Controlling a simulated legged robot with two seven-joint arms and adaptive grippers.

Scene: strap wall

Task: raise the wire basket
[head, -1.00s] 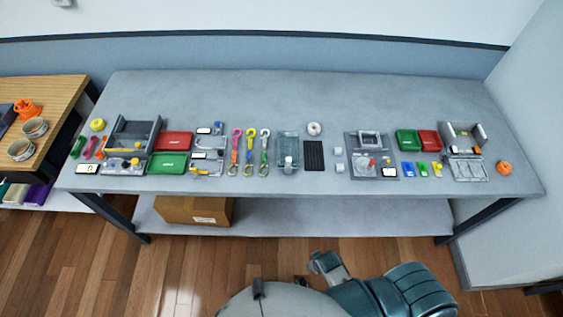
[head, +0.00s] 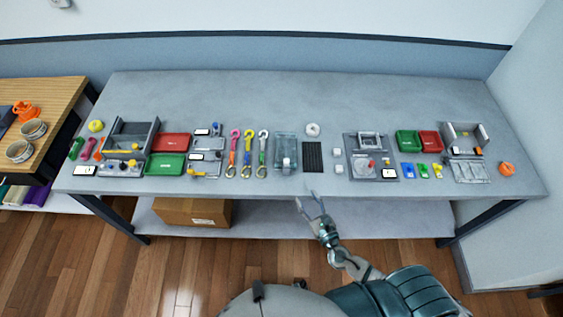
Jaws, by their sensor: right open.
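I cannot make out a wire basket for certain. A clear grey container (head: 286,147) lies mid-table with a small white piece at its front. My left gripper is out of view.
The grey table (head: 300,96) is clear at its back. Red (head: 173,141) and green (head: 165,165) trays sit left, several small fixtures right. A white ring (head: 313,129) lies behind the mat. A cardboard box (head: 190,211) stands on the lower shelf; a wooden table (head: 50,98) stands left.

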